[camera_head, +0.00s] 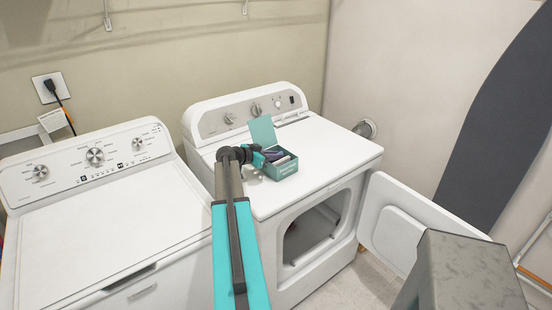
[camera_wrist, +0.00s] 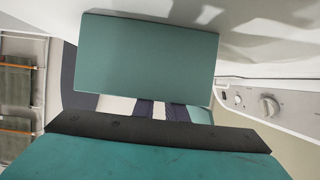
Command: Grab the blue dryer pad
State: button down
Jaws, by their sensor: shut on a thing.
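A small teal box (camera_head: 283,171) stands on top of the dryer with its lid (camera_head: 263,131) raised. Dark blue and white pads show in its opening. My gripper (camera_head: 262,157) is at the left side of the box's opening, shut on a dark blue pad (camera_head: 273,156) at the box. In the wrist view the open lid (camera_wrist: 148,58) is above a row of navy and white pads (camera_wrist: 145,108). The dark fingertip edge and teal finger of my gripper fill the bottom and hide the lower part of the box and the grip itself.
The white dryer (camera_head: 335,150) has its front door (camera_head: 410,222) open to the right, with a dark drum opening (camera_head: 312,230). A white washer (camera_head: 100,235) with its lid closed stands to the left. The dryer top right of the box is clear.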

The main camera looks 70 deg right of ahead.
jog(key=shift+w+f, duration=0.1)
jog(key=shift+r+b, duration=0.3)
jog(key=shift+r, duration=0.3)
jog(key=shift+r+b, duration=1.25)
jog(key=shift+r, duration=3.2)
